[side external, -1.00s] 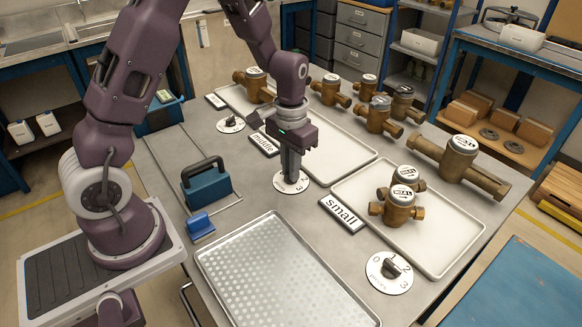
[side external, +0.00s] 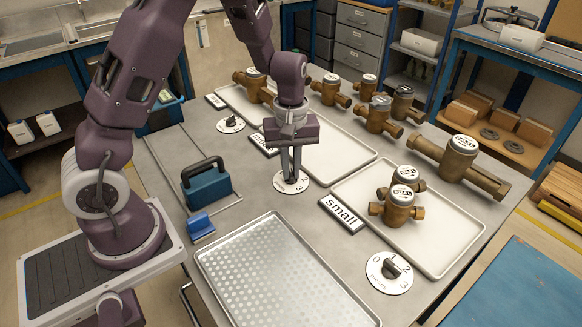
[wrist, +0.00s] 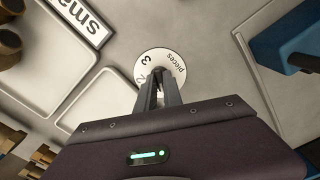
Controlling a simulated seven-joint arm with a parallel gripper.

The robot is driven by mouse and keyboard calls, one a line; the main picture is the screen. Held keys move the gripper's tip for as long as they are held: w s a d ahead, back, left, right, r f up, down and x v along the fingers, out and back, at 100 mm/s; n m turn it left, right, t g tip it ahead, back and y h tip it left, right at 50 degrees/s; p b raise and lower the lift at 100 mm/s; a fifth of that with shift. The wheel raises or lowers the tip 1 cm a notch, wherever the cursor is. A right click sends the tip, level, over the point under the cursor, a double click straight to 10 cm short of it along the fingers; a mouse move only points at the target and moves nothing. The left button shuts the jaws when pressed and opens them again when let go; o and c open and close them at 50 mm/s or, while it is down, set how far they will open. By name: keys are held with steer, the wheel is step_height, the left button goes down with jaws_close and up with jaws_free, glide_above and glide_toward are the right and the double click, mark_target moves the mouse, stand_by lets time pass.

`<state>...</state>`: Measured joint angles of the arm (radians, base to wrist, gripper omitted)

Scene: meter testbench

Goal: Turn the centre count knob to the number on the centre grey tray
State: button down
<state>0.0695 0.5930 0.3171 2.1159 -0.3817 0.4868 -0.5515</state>
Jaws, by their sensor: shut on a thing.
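The centre count knob's round white dial (side external: 279,186) shows digits and lies in front of the centre tray. In the wrist view the dial (wrist: 174,60) shows "2", "3" and "pieces". My gripper (side external: 291,179) points down over the dial's middle, shut on the knob, which its fingers hide. It also shows in the wrist view (wrist: 158,76). I cannot read where the knob points. The centre grey tray (side external: 340,150) has a "middle" label (side external: 262,143) at its near edge, partly covered by my gripper. The visible part of this tray is empty; I see no printed number on it.
Another dial (side external: 230,125) lies further back. Several brass meters (side external: 378,117) stand behind the trays. A blue block with a handle (side external: 206,184) and a perforated tray (side external: 275,275) lie nearby.

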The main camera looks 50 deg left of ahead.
mark_target(291, 173)
steer(key=n, duration=0.5)
steer(key=shift+w, duration=0.1)
steer(key=shift+n, duration=0.4)
stand_by(0.3)
steer(key=c, duration=1.5)
jaws_free()
step_height(291, 173, up, 7)
steer(key=shift+r, duration=0.2)
steer(key=s+d+r+m+t+h, duration=0.2)
steer(key=s+d+r+m, duration=0.3)
steer(key=s+r+m, duration=0.4)
steer(key=s+r+m+t, duration=0.1)
steer(key=s+m, duration=0.2)
steer(key=s, duration=0.1)
steer(key=s+r+m+t+y, duration=0.1)
steer(key=s+r+m, duration=0.1)
steer(key=s+m, duration=0.1)
steer(key=s+d+r+m+t+y, duration=0.1)
steer(key=s+r+m, duration=0.1)
steer(key=s, duration=0.3)
steer(key=shift+m+t, duration=0.3)
steer(key=shift+m, duration=0.3)
